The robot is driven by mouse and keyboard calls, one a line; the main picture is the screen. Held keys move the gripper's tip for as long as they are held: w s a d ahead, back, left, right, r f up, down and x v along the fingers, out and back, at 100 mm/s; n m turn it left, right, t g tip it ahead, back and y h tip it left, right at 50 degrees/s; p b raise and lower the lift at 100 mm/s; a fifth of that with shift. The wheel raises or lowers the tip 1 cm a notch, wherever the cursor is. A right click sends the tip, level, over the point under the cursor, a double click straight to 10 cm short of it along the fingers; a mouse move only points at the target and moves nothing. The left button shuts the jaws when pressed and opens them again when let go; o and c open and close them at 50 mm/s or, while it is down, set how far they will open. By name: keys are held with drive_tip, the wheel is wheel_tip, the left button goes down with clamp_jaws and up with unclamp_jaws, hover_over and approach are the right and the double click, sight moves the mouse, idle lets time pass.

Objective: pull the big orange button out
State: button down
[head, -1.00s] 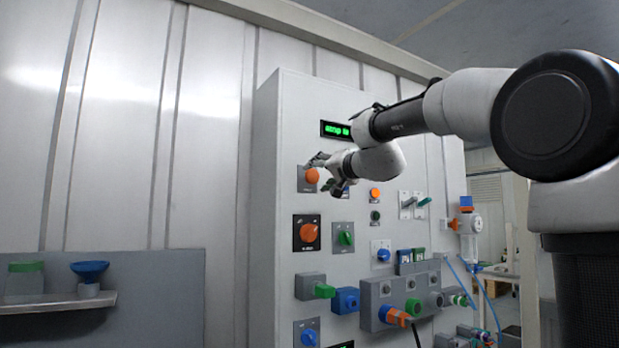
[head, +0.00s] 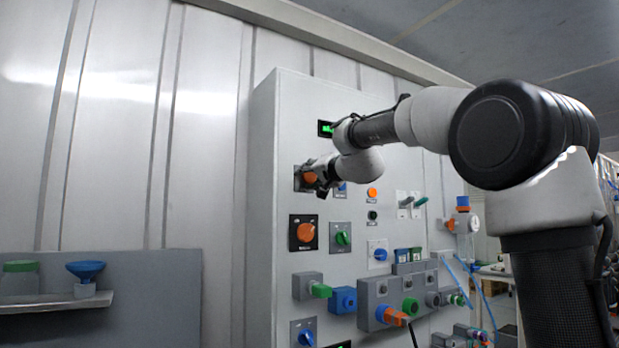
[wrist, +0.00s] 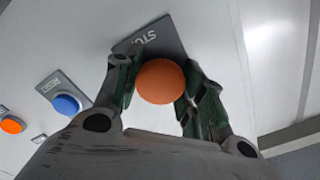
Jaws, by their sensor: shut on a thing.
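The big orange button (wrist: 161,82) is a round mushroom head on a grey plate marked STOP (wrist: 150,42). In the head view the button (head: 310,178) is at the upper left of the white panel, partly hidden by my gripper (head: 315,179). In the wrist view my gripper (wrist: 160,88) has one finger on each side of the button and is shut on it.
The white panel (head: 283,130) carries other controls: an orange rotary knob (head: 305,232) below, a green knob (head: 342,238), and a small orange button (head: 372,193) to the right. A blue button (wrist: 67,104) lies left in the wrist view. A shelf (head: 50,302) holds a blue funnel.

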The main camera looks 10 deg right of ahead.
drive_tip(key=shift+s+d+f, duration=0.1)
drive_tip(key=shift+s+d, duration=0.1)
drive_tip(key=shift+s, duration=0.35)
drive_tip(key=c, duration=0.8)
unclamp_jaws()
drive_tip(key=shift+s, duration=0.15)
drive_tip(key=v, duration=1.1)
drive_tip(key=shift+s+d, duration=0.15)
drive_tip(key=shift+s, duration=0.2)
